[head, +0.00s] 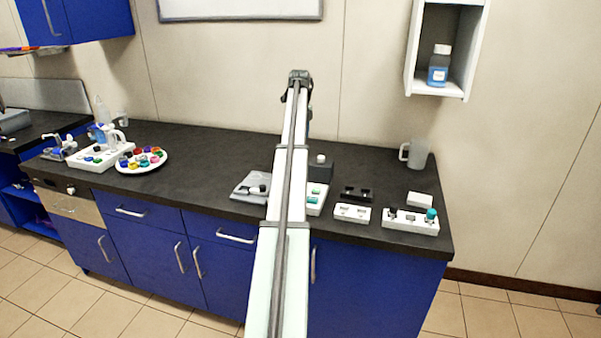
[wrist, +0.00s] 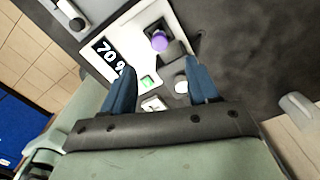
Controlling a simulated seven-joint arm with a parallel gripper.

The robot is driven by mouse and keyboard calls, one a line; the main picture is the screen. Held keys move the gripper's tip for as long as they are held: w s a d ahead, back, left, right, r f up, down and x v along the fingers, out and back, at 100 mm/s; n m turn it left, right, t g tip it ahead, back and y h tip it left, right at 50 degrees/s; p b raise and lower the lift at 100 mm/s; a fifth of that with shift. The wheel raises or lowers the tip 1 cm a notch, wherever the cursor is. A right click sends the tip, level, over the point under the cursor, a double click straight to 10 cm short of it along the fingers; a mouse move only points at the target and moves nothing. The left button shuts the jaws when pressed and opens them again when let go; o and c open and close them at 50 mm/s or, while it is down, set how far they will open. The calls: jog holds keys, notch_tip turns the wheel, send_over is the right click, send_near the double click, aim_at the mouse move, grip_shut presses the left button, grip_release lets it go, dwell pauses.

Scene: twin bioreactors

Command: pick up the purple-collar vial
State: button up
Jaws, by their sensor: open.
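The purple-collar vial (wrist: 159,41) shows in the wrist view as a round purple top in a dark recess of a white unit (wrist: 130,45) marked "70 %". My gripper (wrist: 162,74) is open, with one blue finger on each side of the picture and nothing between them. The vial lies beyond the fingertips, roughly midway between them, and apart from them. Its body is hidden below the top. In the head view my arm covers the middle of the counter, and I cannot make out the vial or my gripper's fingers there.
A green square (wrist: 148,82) and a white round knob (wrist: 181,87) are near the fingers. On the dark counter (head: 218,150) stand a plate of coloured pieces (head: 122,168) at left, a jug (head: 418,154) and several small units at right. The back middle is clear.

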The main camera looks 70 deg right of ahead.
jog(key=f, duration=0.8)
jog(key=shift+s+d+f, duration=0.1)
jog(key=shift+s+f, duration=0.05)
jog(key=shift+s, duration=0.05)
jog(key=shift+a+f, duration=0.2)
jog(key=shift+f, duration=2.45)
jog(key=shift+c, duration=0.2)
jog(key=c, duration=1.1)
